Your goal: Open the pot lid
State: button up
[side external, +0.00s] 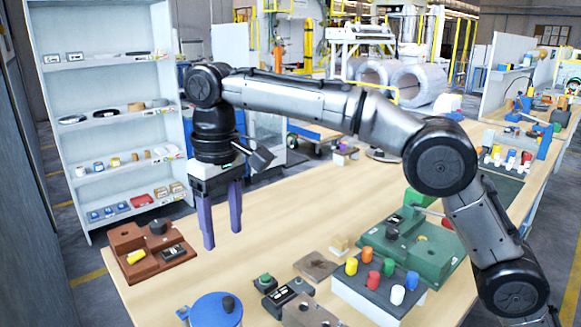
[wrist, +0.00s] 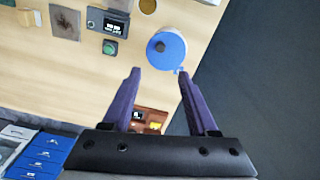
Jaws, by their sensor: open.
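A round blue lid (side external: 208,312) with a dark knob (side external: 228,303) lies at the table's front edge in the side view, partly cut off by the frame. A small blue tab sticks out at its left. In the wrist view the blue lid (wrist: 173,58) and its knob (wrist: 160,46) show just beyond the fingertips. I cannot see the pot's body clearly. My gripper (side external: 222,238) points down with its two purple fingers apart and empty, above the table and behind the lid in the side view. The fingers (wrist: 159,74) are also apart in the wrist view.
A brown block fixture (side external: 125,268) stands left of my gripper. A box with a green button (side external: 265,281) sits right of the lid. A rack of coloured pegs (side external: 405,308) and a green fixture (side external: 437,262) are farther right. Bare table lies behind the lid.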

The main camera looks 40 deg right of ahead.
jog(key=s+d+r+m+t, duration=0.1)
jog(key=s+d+r, duration=0.4)
jog(key=d+r, duration=0.3)
jog(key=shift+d+r+m+t+y, duration=0.3)
jog(key=shift+d+m, duration=0.1)
jog(key=shift+d, duration=0.7)
